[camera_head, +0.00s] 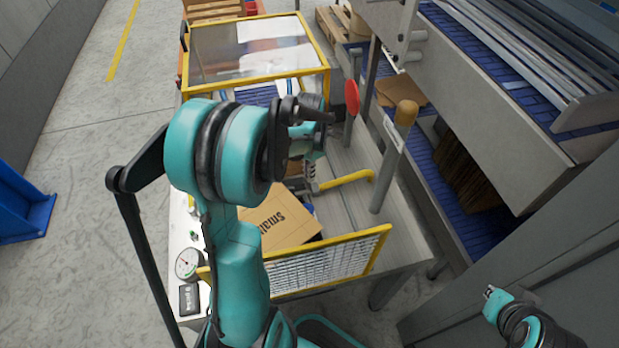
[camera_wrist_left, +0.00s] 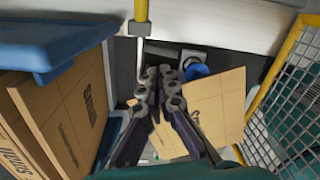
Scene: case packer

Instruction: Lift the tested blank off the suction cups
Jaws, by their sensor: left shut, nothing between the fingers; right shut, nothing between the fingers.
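The tested blank is a brown cardboard sheet (camera_head: 287,224) printed "Small", lying tilted on the machine bed beyond the yellow-framed mesh guard. It also shows in the left wrist view (camera_wrist_left: 222,108), right of my fingers. A round blue part (camera_wrist_left: 195,70), perhaps a suction cup, shows at its upper edge; other cups cannot be made out. My left gripper (camera_wrist_left: 159,74) is shut and empty; in the picture its fingers overlap the blank's left side, and contact cannot be told. In the head view my left arm hides part of the blank.
Upright cardboard blanks (camera_wrist_left: 62,108) stand left in the wrist view beneath a blue frame (camera_wrist_left: 55,42). The mesh guard (camera_head: 328,265) stands close in front of the blank.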

